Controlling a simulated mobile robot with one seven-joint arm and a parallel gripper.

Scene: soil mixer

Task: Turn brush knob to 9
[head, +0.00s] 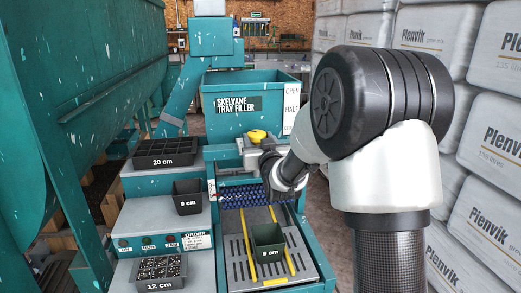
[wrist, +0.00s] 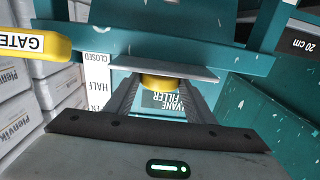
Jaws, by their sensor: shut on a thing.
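In the wrist view, a yellow knob (wrist: 161,82) shows between the two grey fingers of my gripper (wrist: 162,90), just below a grey plate edge. My gripper is shut on it. Its pointer and number scale are hidden, so I cannot read its setting. In the head view, my gripper (head: 262,158) is at the front of the tray filler (head: 222,125), above the blue brush roller (head: 243,194). The fingertips are hidden there. A yellow part (head: 258,135) shows just beyond it; I cannot tell whether it is the knob or the gate handle.
A yellow handle labelled GATE (wrist: 45,45) is close to my gripper in the wrist view. A 9 cm pot tray (head: 267,238) sits on the conveyor. Other trays (head: 167,152) stand on the left steps. Stacked white sacks (head: 485,150) line the right side.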

